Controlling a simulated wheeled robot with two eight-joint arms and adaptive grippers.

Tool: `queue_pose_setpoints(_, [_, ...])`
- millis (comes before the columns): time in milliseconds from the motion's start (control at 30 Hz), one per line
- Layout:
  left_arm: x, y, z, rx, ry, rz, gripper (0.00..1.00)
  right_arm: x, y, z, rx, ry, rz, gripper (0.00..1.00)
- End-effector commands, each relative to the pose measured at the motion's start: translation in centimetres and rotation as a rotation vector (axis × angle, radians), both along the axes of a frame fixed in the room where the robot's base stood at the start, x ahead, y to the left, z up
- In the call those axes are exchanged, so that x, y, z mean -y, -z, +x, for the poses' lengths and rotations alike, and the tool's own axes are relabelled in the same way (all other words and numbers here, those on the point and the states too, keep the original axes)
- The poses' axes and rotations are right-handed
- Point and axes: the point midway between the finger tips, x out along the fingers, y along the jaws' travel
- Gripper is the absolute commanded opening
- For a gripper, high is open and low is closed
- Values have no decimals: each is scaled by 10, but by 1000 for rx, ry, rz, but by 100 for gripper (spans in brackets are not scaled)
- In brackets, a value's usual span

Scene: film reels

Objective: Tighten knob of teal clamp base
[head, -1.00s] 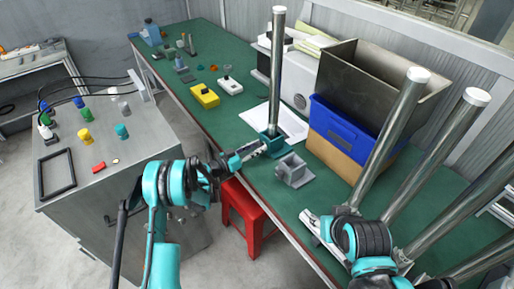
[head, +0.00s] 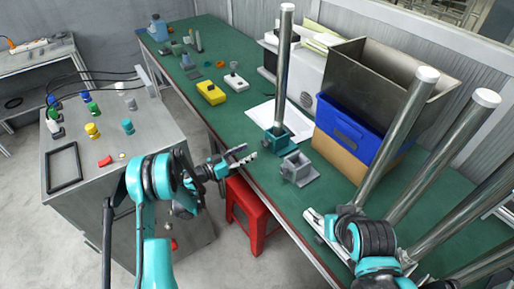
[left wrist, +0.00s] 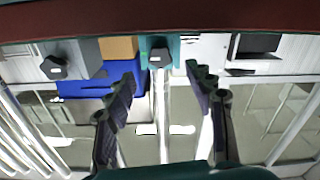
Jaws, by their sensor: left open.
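The teal clamp base (head: 275,140) stands on the green bench near its front edge, with an upright metal pole (head: 285,70) in it. In the left wrist view the teal base (left wrist: 174,48) carries a dark knob (left wrist: 158,58), centred between my fingers. My left gripper (head: 249,153) is open and empty, just left of the base and apart from it at the bench edge. Its two spread fingers also show in the left wrist view (left wrist: 160,76). My right gripper (head: 314,222) is low over the bench front; its jaws are unclear.
A grey clamp base (head: 297,170) sits just right of the teal one; its dark knob shows in the wrist view (left wrist: 53,67). A blue bin (head: 340,135) and leaning metal poles (head: 400,130) crowd the right. A red stool (head: 248,210) stands below the bench edge.

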Motion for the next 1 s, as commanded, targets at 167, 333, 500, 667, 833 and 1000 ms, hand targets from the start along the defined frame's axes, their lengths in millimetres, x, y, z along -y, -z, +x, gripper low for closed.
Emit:
queue_pose_setpoints(167, [-24, 0, -17, 0, -1, 0, 54, 0, 0, 0, 0, 0, 0, 40])
queue_pose_setpoints(333, [-32, 0, -24, 0, 1, 0, 54, 0, 0, 0, 0, 0, 0, 40])
queue_pose_setpoints(500, [-33, 0, -24, 0, 1, 1, 54, 0, 0, 0, 0, 0, 0, 40])
queue_pose_setpoints(667, [-33, 0, -24, 0, 1, 0, 54, 0, 0, 0, 0, 0, 0, 40])
queue_pose_setpoints(833, [-33, 0, -24, -1, 1, 1, 54, 0, 0, 0, 0, 0, 0, 40])
queue_pose_setpoints(1000, [-27, -18, -24, -65, 0, 32, 54, 0, 0, 0, 0, 0, 0, 40])
